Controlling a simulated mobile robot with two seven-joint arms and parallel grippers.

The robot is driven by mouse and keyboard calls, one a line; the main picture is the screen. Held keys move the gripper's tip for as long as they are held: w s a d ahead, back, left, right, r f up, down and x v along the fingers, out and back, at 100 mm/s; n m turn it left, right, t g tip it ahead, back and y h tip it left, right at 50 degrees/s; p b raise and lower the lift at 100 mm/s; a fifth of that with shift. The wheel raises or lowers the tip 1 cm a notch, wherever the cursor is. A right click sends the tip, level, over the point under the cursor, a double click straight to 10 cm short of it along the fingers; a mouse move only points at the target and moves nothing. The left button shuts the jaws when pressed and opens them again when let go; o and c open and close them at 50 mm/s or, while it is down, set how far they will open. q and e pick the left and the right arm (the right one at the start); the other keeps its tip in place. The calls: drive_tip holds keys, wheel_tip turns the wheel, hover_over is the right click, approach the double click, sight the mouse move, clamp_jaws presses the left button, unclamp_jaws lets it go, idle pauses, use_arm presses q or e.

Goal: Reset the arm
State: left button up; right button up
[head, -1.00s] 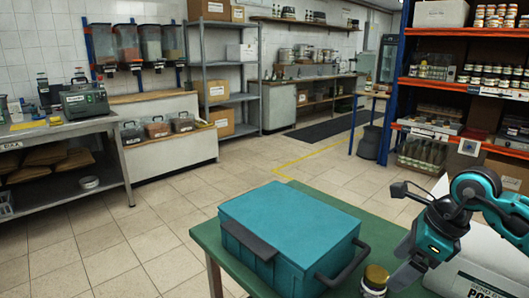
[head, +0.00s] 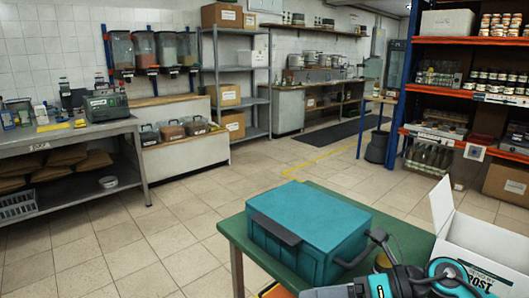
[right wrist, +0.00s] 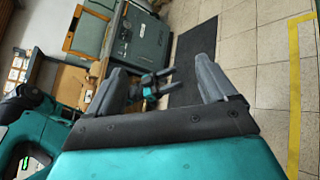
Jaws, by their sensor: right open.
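My right arm comes in at the lower right of the head view, low over the front of the green table (head: 232,240). Its fingertips cannot be made out there. In the right wrist view my right gripper (right wrist: 165,88) is open, its two grey fingers apart with nothing held. A small dark piece with a teal middle shows between them; I cannot tell what it is.
A teal lidded box (head: 310,217) stands on the green table. A jar (head: 382,262) beside it is mostly hidden by my arm. An open white carton (head: 482,240) is at the right. A jar rack (head: 470,100) stands behind. The tiled floor (head: 180,235) at left is clear.

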use_arm(q)
drive_tip(key=shift+y, duration=0.4)
drive_tip(key=a+r+p, duration=0.1)
drive_tip(key=p, duration=0.1)
drive_tip(key=s+r+p, duration=0.1)
drive_tip(key=p, duration=0.1)
drive_tip(key=a+r+p, duration=0.1)
drive_tip(key=p, duration=0.1)
drive_tip(key=shift+s+a+r, duration=0.25)
drive_tip(key=shift+a+r, duration=0.1)
drive_tip(key=shift+r, duration=0.05)
use_arm(e)
drive_tip(key=s+d+f+n+t+h, duration=0.4)
drive_tip(key=s+f+n+h, duration=0.2)
drive_tip(key=n, duration=1)
drive_tip(key=s+d+f+n+t+h, duration=0.4)
drive_tip(key=f+n, duration=0.6)
drive_tip(key=n, duration=0.5)
drive_tip(key=s+h, duration=0.1)
drive_tip(key=h, duration=0.1)
drive_tip(key=shift+s+d+f+n+h, duration=0.15)
drive_tip(key=shift+s+f+n+h, duration=0.15)
drive_tip(key=shift+s+f+n, duration=0.1)
